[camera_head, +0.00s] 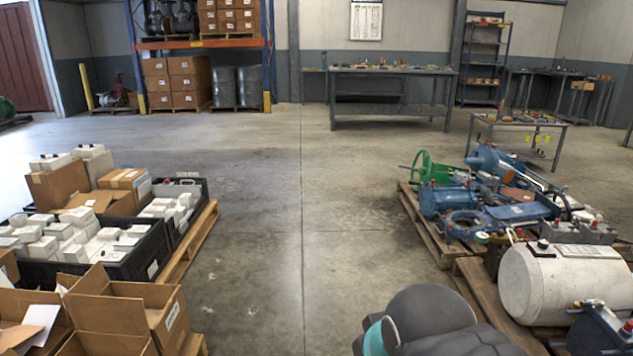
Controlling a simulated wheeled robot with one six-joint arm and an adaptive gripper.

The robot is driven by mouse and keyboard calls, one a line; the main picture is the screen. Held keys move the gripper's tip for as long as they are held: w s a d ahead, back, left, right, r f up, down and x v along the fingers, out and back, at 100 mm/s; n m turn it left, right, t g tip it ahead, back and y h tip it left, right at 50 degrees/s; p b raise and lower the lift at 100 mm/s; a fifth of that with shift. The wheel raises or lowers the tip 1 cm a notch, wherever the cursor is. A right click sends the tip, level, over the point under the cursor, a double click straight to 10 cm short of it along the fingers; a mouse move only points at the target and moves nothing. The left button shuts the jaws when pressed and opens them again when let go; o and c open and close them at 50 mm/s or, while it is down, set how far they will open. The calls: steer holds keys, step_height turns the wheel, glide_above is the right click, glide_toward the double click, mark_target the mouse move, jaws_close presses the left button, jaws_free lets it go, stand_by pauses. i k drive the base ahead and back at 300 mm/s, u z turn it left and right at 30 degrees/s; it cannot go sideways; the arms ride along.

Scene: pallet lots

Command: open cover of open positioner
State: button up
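I cannot single out an open positioner or its cover at this distance. Small white housings fill a black crate (122,264) on the left, several with dark or red details too small to read. On the right, blue valve and actuator parts (510,207) lie on a wooden pallet (428,232), with small fittings on top. A large white cylinder (560,284) with a black-capped fitting lies nearer on the right. My dark grey arm link with a teal band shows at the bottom. My gripper is not in view.
Open cardboard boxes (128,309) stand at the front left. A clear concrete aisle (300,220) runs between the pallet lots. A workbench (392,72) stands at the back, a smaller table (520,122) at the right, and a rack with boxes and drums (237,86) at the back left.

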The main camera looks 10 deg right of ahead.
mark_target(570, 231)
steer(key=z, duration=0.15)
steer(key=i, duration=1.8)
steer(key=z, duration=0.95)
steer(key=i, duration=1)
steer(key=z, duration=1.9)
steer(key=i, duration=0.75)
steer(key=z, duration=0.4)
